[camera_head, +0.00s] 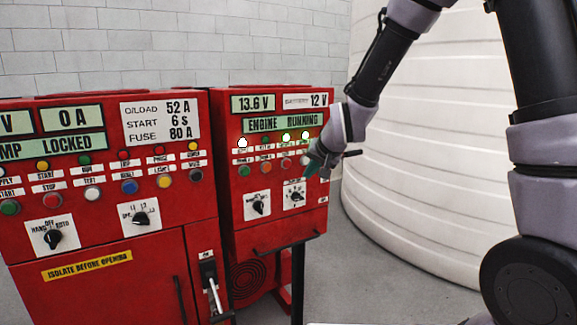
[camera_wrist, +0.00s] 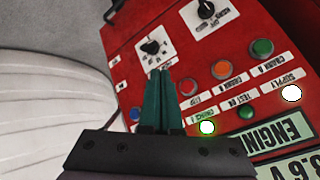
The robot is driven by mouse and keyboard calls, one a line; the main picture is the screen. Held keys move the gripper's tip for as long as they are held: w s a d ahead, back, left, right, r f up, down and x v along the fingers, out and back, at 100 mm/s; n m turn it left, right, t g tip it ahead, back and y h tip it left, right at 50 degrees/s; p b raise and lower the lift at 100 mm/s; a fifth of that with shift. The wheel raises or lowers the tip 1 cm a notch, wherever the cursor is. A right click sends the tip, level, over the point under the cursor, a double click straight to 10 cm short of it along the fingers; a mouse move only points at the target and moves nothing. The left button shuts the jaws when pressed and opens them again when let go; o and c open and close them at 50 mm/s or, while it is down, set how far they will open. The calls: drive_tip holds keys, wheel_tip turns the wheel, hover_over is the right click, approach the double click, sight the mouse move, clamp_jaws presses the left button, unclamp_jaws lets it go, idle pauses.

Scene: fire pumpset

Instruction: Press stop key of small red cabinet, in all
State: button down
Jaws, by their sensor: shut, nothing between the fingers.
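The small red cabinet (camera_head: 275,220) stands right of a larger red one. Its display (camera_head: 283,124) reads ENGINE RUNNING. My gripper (camera_head: 309,171) is at the right end of its key row in the head view. The wrist view shows the panel upside down. There, my gripper's dark green fingers (camera_wrist: 161,72) are shut and empty, over the panel. A reddish key (camera_wrist: 187,87), whose small label seems to read STOP, is just right of the fingers. I cannot tell whether they touch the panel. The fingers hide part of the key row.
An orange key (camera_wrist: 221,69), a green key (camera_wrist: 263,47) and a blue key (camera_wrist: 135,113) share the row. Rotary switches (camera_head: 257,205) sit below it. The larger red cabinet (camera_head: 100,230) stands left; a white ribbed tank (camera_head: 420,150) stands right.

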drive_tip(key=shift+w+a, duration=0.75)
drive_tip(key=shift+w, duration=0.3)
drive_tip(key=shift+w+a, duration=0.7)
drive_tip(key=shift+w, duration=0.35)
drive_tip(key=shift+w+a, duration=0.75)
drive_tip(key=shift+w, duration=0.3)
drive_tip(key=shift+w+a, duration=0.1)
drive_tip(key=shift+w, duration=0.05)
drive_tip(key=shift+w+a, duration=0.1)
drive_tip(key=shift+w, duration=0.15)
drive_tip(key=shift+w+a, duration=0.3)
drive_tip(key=shift+d, duration=0.1)
idle(0.5)
drive_tip(key=shift+s+d, duration=0.4)
drive_tip(key=shift+s, duration=0.25)
drive_tip(key=shift+s+d, duration=0.75)
drive_tip(key=shift+s, duration=0.3)
drive_tip(key=shift+s+d, duration=0.7)
drive_tip(key=shift+s, duration=0.35)
